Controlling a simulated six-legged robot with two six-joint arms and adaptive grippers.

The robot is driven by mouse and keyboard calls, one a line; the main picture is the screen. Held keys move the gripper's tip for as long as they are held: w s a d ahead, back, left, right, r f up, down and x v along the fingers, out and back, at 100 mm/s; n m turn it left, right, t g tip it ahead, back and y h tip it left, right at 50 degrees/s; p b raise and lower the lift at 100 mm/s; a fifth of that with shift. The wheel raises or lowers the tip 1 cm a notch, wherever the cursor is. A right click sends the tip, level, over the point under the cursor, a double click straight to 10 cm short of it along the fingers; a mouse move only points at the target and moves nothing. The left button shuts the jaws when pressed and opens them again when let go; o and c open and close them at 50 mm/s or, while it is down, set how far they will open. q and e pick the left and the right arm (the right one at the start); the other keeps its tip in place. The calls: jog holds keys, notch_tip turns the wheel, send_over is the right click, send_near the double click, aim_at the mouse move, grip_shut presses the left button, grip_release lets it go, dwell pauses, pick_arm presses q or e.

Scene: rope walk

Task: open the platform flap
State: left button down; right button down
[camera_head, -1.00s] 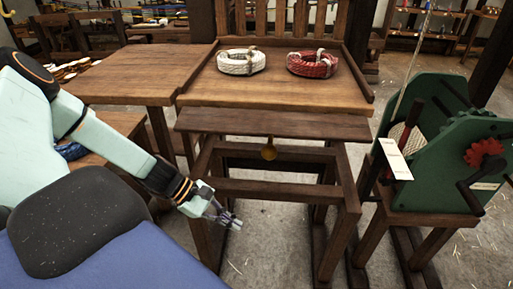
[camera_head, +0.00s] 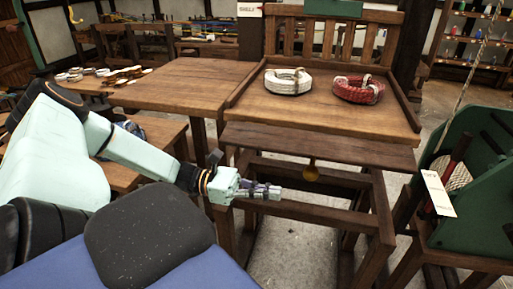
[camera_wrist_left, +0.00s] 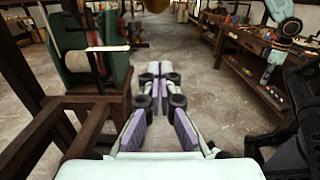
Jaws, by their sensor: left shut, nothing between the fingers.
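The platform flap (camera_head: 318,146) is a dark brown wooden board along the front edge of the wooden platform (camera_head: 300,108). It hangs above an open wooden frame. My right gripper is not in view.
A white rope coil (camera_head: 288,82) and a red rope coil (camera_head: 358,90) lie on the platform. A green machine (camera_head: 475,185) on a wooden stand is at the right. The frame's front rail (camera_head: 310,212) runs just below my left gripper.

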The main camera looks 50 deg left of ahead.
aim_at(304, 172)
pick_arm(q)
jog(key=w+d+r+p, duration=0.1)
jog(key=w+d+r, duration=0.2)
jog(key=d+r, duration=0.1)
jog(key=shift+w+d, duration=0.2)
dwell(0.4)
jog(key=shift+s+a, duration=0.1)
jog(key=shift+s, duration=0.1)
jog(key=r+n+p, duration=0.2)
jog(key=p, duration=0.1)
jog(key=r+p, duration=0.1)
jog(key=p, duration=0.1)
jog(key=shift+s+d+r+n, duration=0.3)
jog(key=shift+r+n, duration=0.05)
jog(key=shift+n, duration=0.05)
jog(key=shift+s+r+p, duration=0.1)
jog(key=shift+r+p, duration=0.35)
jog(key=shift+p, duration=0.05)
